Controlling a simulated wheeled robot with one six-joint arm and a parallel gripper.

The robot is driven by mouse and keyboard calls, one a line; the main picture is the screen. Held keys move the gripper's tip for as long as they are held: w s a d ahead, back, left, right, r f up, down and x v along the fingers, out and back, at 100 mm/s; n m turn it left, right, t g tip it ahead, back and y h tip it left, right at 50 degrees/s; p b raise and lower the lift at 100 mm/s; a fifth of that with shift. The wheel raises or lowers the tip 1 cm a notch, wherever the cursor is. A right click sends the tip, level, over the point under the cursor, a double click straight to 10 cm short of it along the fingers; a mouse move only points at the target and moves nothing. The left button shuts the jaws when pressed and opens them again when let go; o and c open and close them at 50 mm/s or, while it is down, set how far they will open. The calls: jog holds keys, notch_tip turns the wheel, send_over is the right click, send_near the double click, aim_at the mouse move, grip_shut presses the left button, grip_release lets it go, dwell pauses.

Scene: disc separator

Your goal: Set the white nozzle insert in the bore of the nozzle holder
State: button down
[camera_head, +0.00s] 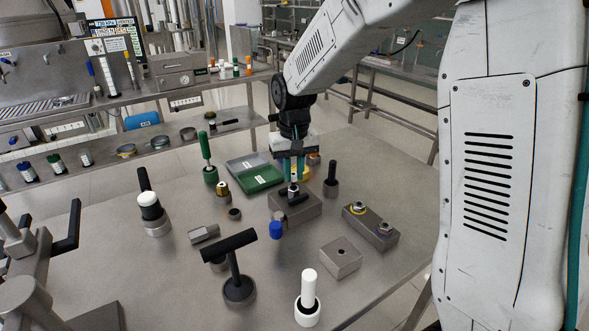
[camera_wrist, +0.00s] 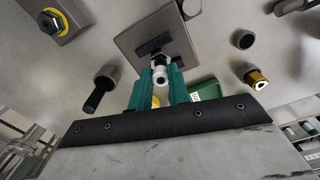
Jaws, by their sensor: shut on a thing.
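My gripper (camera_head: 293,180) has teal fingers and points down over a grey block with black bars on top (camera_head: 310,208), which I take to be the nozzle holder. In the wrist view my gripper (camera_wrist: 161,82) is shut on a small white cylinder with a dark hole in its end, the nozzle insert (camera_wrist: 159,70). The insert also shows below the fingertips in the head view (camera_head: 293,188). The block (camera_wrist: 128,36) is beyond the fingertips in the wrist view. The bore is hidden, and I cannot tell whether the insert is in it.
A block with two hex nuts (camera_head: 358,224) and a block with a small hole (camera_head: 340,262) stand to the right. A black T-handled tool (camera_head: 235,266) and a white-topped peg (camera_head: 308,285) are in front. A green tray (camera_head: 257,178) lies behind on the left.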

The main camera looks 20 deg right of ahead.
jog(key=shift+f, duration=0.4)
jog(key=shift+f, duration=0.4)
jog(key=c, duration=1.2)
grip_release()
jog(key=shift+f, duration=0.1)
jog(key=shift+c, duration=0.2)
notch_tip(320, 180, up, 12)
jog(key=s+d+t, duration=0.1)
jog(key=s+d, duration=0.2)
jog(key=s, duration=2.8)
jog(key=shift+s+d+r+n, duration=0.15)
jog(key=shift+s+r+n, duration=0.15)
jog(key=shift+n, duration=0.1)
